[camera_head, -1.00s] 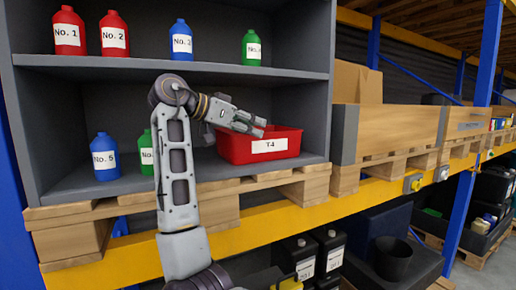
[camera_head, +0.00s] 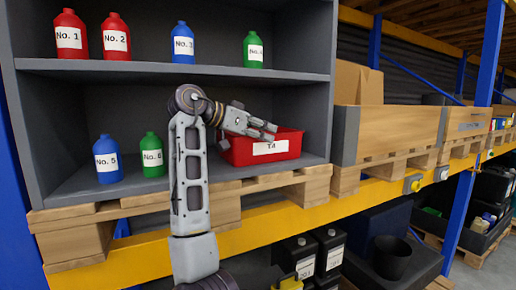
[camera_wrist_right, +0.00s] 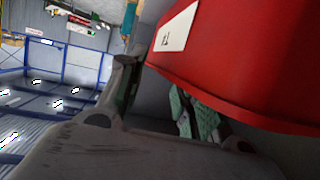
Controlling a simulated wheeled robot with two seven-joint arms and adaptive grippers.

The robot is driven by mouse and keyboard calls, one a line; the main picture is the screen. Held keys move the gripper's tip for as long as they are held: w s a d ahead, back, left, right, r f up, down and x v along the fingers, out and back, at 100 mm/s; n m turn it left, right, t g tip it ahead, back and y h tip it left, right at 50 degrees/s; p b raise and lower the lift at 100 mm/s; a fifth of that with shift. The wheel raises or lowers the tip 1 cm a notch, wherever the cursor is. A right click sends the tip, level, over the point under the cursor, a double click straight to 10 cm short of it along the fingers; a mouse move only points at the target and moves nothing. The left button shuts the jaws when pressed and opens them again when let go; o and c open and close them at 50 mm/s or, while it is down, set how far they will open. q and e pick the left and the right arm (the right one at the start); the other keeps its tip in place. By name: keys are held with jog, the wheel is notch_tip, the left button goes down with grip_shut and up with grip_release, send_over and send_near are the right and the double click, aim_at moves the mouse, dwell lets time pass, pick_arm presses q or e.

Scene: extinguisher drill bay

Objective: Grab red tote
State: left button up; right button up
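The red tote (camera_head: 290,147) sits on the lower shelf, at its right end, with a white label on its front. Its red wall also fills the upper right of the right wrist view (camera_wrist_right: 245,60). My right gripper (camera_head: 273,132) is at the tote's front left, with its fingertips close to the front rim, just above the label. In the right wrist view its two fingers (camera_wrist_right: 160,98) are spread apart, with the tote beyond them. I cannot tell whether they touch it. The gripper hides part of the tote's left side. My left gripper is not in view.
A blue bottle (camera_head: 108,160) and a green bottle (camera_head: 152,156) stand left of my arm on the lower shelf (camera_head: 90,185). The upper shelf (camera_head: 140,69), holding several bottles, is above the gripper. The cabinet's right side wall (camera_head: 346,135) is close to the tote.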

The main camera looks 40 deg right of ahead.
jog(key=p+x, duration=0.1)
jog(key=x, duration=0.1)
jog(key=shift+s+d+r, duration=0.1)
jog(key=shift+s+d, duration=0.05)
jog(key=shift+d, duration=0.2)
jog(key=shift+d+f, duration=0.25)
jog(key=shift+d, duration=0.15)
jog(key=shift+c, duration=0.4)
grip_shut()
